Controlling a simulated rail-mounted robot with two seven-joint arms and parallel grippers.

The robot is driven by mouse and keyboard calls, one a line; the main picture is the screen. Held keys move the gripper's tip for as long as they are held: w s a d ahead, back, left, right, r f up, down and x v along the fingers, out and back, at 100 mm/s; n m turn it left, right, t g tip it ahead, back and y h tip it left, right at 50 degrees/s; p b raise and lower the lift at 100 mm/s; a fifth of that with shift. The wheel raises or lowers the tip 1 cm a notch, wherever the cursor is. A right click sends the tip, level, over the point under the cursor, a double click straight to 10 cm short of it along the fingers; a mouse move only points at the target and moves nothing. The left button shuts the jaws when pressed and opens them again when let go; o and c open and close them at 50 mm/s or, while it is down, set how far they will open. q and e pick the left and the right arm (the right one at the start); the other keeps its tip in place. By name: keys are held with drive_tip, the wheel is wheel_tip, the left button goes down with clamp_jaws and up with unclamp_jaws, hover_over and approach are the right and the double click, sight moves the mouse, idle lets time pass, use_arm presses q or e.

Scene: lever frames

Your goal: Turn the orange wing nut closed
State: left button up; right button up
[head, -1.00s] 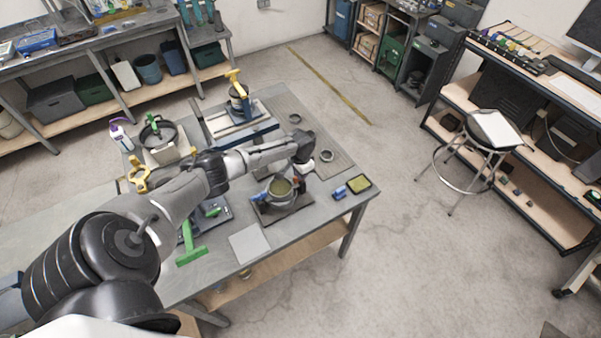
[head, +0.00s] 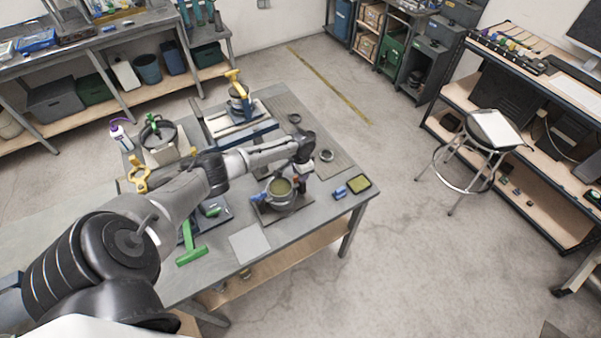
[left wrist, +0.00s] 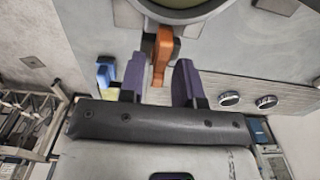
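The orange wing nut (left wrist: 161,52) shows in the left wrist view, standing out from the rim of a round vessel with a dark part beside it. In the head view only a small orange spot (head: 296,181) of it shows, under my left wrist, next to the grey vessel (head: 282,203). My left gripper (left wrist: 160,66) has its two purple fingers apart, one on each side of the wing nut's near end. A gap shows on the right; I cannot tell whether the left finger touches. My right gripper is in neither view.
The bench (head: 316,213) also holds a blue-handled tool (head: 339,192), a yellow-topped tray (head: 358,184), a green handle (head: 190,245) and a yellow handle (head: 140,175). Loose rings (head: 326,156) lie behind my wrist.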

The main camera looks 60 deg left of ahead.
use_arm(q)
drive_tip(key=shift+o, duration=0.5)
wheel_tip(320, 180, up, 14)
idle(0.4)
drive_tip(key=shift+f, duration=0.15)
idle(0.4)
